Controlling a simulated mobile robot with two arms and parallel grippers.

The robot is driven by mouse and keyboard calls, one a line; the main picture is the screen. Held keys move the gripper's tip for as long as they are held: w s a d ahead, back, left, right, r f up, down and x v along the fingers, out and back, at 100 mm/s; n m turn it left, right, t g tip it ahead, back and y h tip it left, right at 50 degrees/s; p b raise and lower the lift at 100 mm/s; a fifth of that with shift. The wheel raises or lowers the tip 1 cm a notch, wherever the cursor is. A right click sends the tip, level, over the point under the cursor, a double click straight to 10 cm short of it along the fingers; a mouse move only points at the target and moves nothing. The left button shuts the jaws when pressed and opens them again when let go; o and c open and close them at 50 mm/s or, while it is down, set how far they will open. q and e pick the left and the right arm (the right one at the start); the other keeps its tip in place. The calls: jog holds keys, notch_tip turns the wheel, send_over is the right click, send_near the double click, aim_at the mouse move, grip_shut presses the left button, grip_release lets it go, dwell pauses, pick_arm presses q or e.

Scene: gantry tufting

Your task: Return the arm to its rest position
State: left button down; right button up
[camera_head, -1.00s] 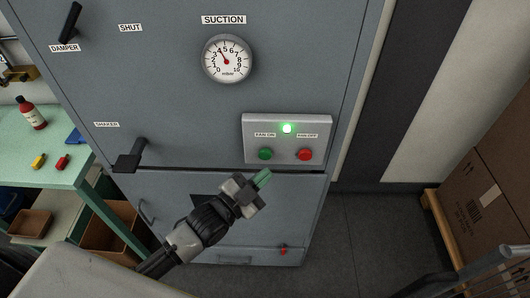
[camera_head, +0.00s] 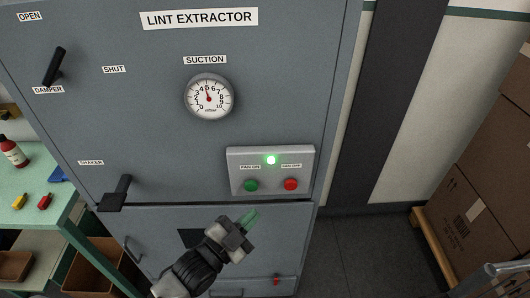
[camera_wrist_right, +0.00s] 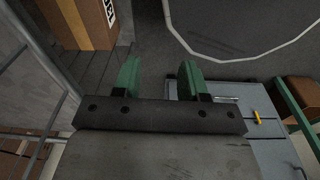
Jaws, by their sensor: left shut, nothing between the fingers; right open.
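My left gripper (camera_head: 250,217) is in front of the lint extractor cabinet (camera_head: 120,130), below the fan control box (camera_head: 238,157). Its green fingertips are together and hold nothing. It points up and right, apart from the green fan-on button (camera_head: 251,185) and the red fan-off button (camera_head: 291,184). The light (camera_head: 271,160) on the box glows green. My right gripper (camera_wrist_right: 157,82) shows only in the right wrist view. Its two green fingers are wide apart with nothing between them.
A suction gauge (camera_head: 209,97), a damper lever (camera_head: 55,66) and a shaker lever (camera_head: 116,195) are on the cabinet. A green bench (camera_head: 45,217) stands at left. Cardboard boxes (camera_head: 480,190) stand on a pallet at right. Bare floor (camera_head: 360,255) lies between cabinet and pallet.

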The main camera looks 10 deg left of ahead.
pick_arm(q)
jog(key=s+a+f+n+g+y+b, duration=0.1)
jog(key=s+a+f+n+g+y, duration=0.15)
jog(key=f, duration=0.95)
jog(key=s+a+f+n+g+y+b, duration=0.1)
jog(key=s+a+f+n+g+y, duration=0.15)
jog(key=f, duration=1.05)
jog(key=s+a+f+n+g+y+b, duration=0.1)
jog(key=s+a+f+n+g+y, duration=0.2)
jog(key=f, duration=0.9)
jog(key=s+f+n+g+b, duration=0.1)
jog(key=s+f+g, duration=0.1)
jog(key=s+f, duration=0.4)
jog(key=s+a+f+n+g+y, duration=0.1)
jog(key=s+f+g, duration=0.2)
jog(key=s, duration=0.9)
jog(key=s+a+f+g+b, duration=0.1)
jog(key=s+f+g, duration=0.2)
jog(key=s+f, duration=0.5)
jog(key=shift+s+a+f+n+y+b, duration=0.3)
jog(key=shift+s+f+n, duration=0.1)
jog(key=shift+s, duration=0.6)
